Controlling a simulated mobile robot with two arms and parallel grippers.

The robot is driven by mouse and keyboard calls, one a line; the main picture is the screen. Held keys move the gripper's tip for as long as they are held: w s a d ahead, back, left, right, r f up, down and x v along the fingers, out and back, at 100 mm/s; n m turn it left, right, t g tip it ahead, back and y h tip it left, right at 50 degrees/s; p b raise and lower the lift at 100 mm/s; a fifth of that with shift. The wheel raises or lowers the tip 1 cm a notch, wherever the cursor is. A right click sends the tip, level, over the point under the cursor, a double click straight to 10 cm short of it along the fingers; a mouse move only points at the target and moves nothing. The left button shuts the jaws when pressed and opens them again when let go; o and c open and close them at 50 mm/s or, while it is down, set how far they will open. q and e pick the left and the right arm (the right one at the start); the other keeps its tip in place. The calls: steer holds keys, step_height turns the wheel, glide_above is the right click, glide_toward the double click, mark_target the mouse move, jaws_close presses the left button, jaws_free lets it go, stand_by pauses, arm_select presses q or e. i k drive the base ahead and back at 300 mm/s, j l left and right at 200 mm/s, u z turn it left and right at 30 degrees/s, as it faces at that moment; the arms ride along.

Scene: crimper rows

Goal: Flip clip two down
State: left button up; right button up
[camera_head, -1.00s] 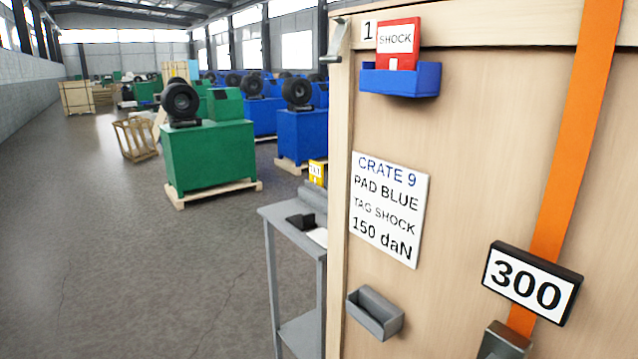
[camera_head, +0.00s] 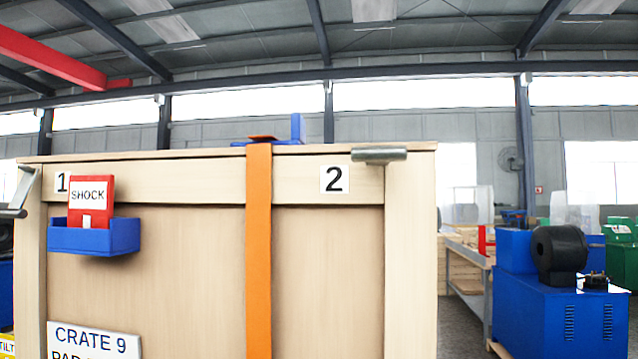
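The wooden crate (camera_head: 160,185) fills the left and middle of the head view. Clip two (camera_head: 379,155) is a grey metal piece at the crate's top right edge, beside the printed label 2 (camera_head: 334,179). It shows as a short, nearly level bar, standing up at the top rim and not lying down along the front. Clip one (camera_head: 20,192) is a grey metal piece at the top left corner, by the label 1, and slants downward. Neither of my grippers is in view.
An orange strap (camera_head: 259,250) runs down the crate's front, with a blue piece (camera_head: 297,128) on top. A blue holder (camera_head: 94,236) with a red SHOCK tag (camera_head: 92,195) sticks out from the front. A blue machine (camera_head: 560,310) stands at the right, apart from the crate.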

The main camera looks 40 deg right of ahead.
mark_target(372, 154)
steer(key=z, duration=1.65)
